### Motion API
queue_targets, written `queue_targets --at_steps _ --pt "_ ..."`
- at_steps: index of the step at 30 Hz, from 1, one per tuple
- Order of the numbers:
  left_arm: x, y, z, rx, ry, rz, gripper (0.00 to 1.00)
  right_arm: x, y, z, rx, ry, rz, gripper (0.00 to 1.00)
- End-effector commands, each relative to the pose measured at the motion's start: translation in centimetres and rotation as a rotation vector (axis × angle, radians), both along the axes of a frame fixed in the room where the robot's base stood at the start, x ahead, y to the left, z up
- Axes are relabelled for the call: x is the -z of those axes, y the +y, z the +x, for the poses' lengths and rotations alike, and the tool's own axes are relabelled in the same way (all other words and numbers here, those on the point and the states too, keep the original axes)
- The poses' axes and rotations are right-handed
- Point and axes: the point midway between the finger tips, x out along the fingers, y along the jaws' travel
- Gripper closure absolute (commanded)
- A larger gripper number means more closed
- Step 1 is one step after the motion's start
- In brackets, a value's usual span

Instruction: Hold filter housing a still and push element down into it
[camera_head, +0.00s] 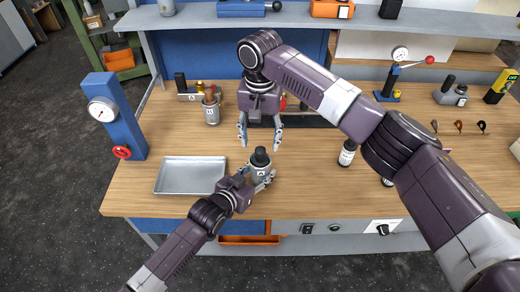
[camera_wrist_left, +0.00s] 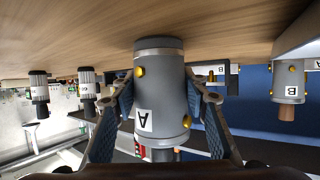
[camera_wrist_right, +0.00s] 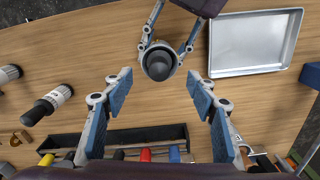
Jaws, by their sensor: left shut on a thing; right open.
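Filter housing a, a grey cylinder labelled A (camera_head: 262,175), stands upright on the bench near its front edge. It also shows in the left wrist view (camera_wrist_left: 160,90). My left gripper (camera_head: 256,178) is shut around its sides. The black element top (camera_head: 261,156) sticks up from the housing's mouth, and it shows from above in the right wrist view (camera_wrist_right: 158,65). How deep the element sits I cannot tell. My right gripper (camera_head: 260,145) is open and empty, fingers pointing down, just behind and above the element, apart from it.
An empty metal tray (camera_head: 190,175) lies to the left. A blue gauge stand (camera_head: 120,125) rises beyond it. Housing B (camera_head: 211,112) with a brown top stands behind. A dark tray of tools (camera_wrist_right: 130,138) lies behind my right gripper.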

Motion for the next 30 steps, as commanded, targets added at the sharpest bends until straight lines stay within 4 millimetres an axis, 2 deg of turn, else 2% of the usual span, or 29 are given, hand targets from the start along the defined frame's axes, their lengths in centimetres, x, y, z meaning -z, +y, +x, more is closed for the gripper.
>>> queue_targets --at_steps 3,9,14,24,25,30 --pt "0.0 0.0 0.0 0.0 0.001 0.001 0.88 -2.6 0.1 0.1 0.0 -0.002 0.001 0.47" --pt "0.0 0.0 0.0 0.0 0.001 0.001 0.88 -5.3 0.0 0.0 0.001 0.0 -0.001 0.47" --pt "0.0 0.0 0.0 0.0 0.001 0.001 0.88 -6.2 0.0 0.0 0.0 0.001 -0.001 0.47" --pt "0.0 0.0 0.0 0.0 0.0 0.0 0.88 -6.2 0.0 0.0 0.0 0.001 -0.001 0.47" --pt "0.0 0.0 0.0 0.0 0.0 0.0 0.58 -6.2 0.0 0.0 0.0 0.001 -0.001 0.47" --pt "0.0 0.0 0.0 0.0 0.0 0.0 0.39 -6.2 0.0 0.0 0.0 0.001 -0.001 0.47"
